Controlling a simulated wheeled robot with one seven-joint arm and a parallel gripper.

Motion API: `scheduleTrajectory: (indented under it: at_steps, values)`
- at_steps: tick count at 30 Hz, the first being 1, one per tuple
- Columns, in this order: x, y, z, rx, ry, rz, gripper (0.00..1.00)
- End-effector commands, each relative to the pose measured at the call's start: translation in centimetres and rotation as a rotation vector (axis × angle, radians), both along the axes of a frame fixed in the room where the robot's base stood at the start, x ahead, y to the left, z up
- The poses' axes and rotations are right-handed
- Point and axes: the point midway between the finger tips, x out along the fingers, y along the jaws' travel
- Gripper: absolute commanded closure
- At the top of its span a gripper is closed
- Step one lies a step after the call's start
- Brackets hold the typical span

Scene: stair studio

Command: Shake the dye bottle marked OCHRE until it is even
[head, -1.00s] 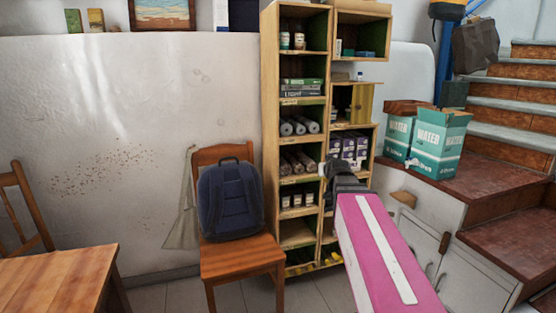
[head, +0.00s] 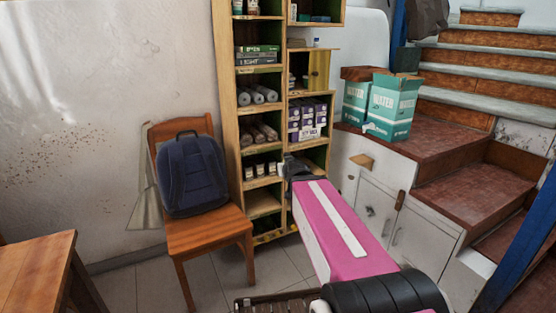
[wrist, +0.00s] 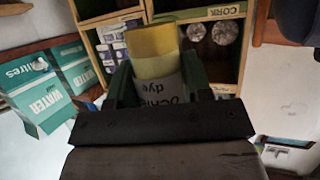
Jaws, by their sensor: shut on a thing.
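The dye bottle (wrist: 160,91) shows in the wrist view with a yellow upper part and a pale label. The label's dark print reads "dye" under a partly hidden word that looks like OCHRE. My gripper (wrist: 160,88) is shut on the bottle, with a finger on each side of it. The bottle's lower end is hidden behind the dark gripper body. In the head view my gripper (head: 289,168) is in front of the shelf's lower right part, and the bottle is too small there to make out clearly.
A wooden shelf unit (head: 231,130) with rolls and boxes stands behind my gripper. A chair (head: 208,229) with a blue backpack (head: 190,175) is to the left. Teal water boxes (head: 391,107) stand on the red-tiled step at right. A table (head: 35,265) is at lower left.

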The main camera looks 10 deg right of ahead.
Motion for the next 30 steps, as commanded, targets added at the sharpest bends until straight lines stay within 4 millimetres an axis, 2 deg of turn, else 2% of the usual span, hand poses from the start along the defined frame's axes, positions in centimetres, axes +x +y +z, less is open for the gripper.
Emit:
scheduleTrajectory:
  at_steps: [7, 25, 28, 30]
  values:
    - [0.0, 0.0, 0.5, 0.0, -0.002, 0.0, 0.82]
    - [0.1, 0.0, 13.6, 0.0, -0.004, 0.0, 0.82]
    - [0.0, 0.0, 14.2, 0.0, 0.0, 0.0, 0.82]
    - [0.0, 0.0, 13.0, 0.0, 0.004, 0.0, 0.82]
